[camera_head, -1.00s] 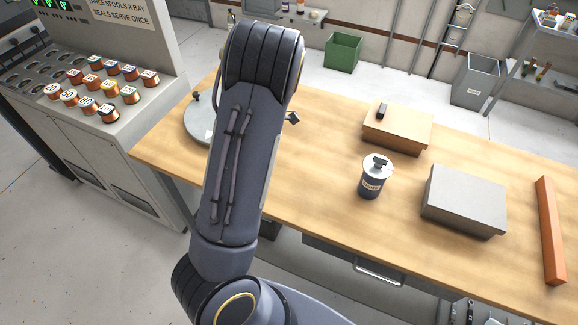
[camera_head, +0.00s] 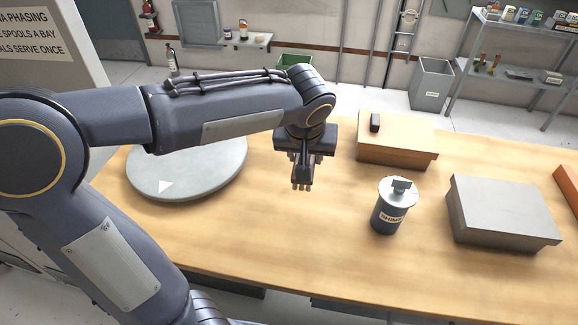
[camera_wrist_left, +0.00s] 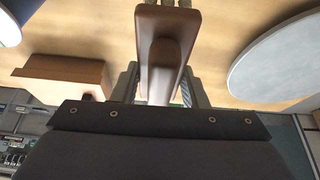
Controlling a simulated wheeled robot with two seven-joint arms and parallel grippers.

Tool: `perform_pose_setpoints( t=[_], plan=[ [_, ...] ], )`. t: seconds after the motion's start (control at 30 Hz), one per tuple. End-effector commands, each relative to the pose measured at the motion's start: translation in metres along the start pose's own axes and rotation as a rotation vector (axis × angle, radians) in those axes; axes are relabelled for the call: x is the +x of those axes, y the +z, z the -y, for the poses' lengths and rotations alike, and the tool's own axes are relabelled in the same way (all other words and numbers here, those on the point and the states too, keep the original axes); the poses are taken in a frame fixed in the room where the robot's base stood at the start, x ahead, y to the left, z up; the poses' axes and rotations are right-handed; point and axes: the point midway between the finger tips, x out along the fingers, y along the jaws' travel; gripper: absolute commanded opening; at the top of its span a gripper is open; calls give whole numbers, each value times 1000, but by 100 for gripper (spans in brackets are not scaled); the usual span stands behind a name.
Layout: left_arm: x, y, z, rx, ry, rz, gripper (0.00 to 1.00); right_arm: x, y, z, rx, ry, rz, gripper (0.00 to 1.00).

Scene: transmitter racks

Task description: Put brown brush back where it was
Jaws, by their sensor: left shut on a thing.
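The brown brush (camera_wrist_left: 167,45) is held between the fingers of my left gripper (camera_head: 302,172), which is shut on it above the wooden table (camera_head: 290,240). In the left wrist view its smooth brown body extends up the picture from between the two fingers (camera_wrist_left: 158,88). In the head view only a small brownish part shows below the fingers. The brush appears clear of the table top. My right gripper is not in view.
A round grey plate (camera_head: 190,165) lies left on the table. A wooden box (camera_head: 395,150) with a small dark block (camera_head: 375,121) on it stands behind right. A labelled dark canister (camera_head: 389,215) and grey box (camera_head: 505,210) stand to the right. Bare tabletop lies between plate and canister.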

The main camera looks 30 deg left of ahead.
Motion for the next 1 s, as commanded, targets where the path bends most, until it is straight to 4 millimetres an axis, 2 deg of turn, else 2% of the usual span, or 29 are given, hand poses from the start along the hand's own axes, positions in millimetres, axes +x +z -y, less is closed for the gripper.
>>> perform_pose_setpoints(
  t=[0.17,0.5,0.7,1.0],
  plan=[
    [8,-9,1,46,17,5,18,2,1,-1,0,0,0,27],
    [74,-65,26,44,15,9,18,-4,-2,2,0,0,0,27],
    [116,-75,33,46,17,6,18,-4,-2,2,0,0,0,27],
    [138,-82,37,46,18,4,18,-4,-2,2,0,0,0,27]
  ],
)
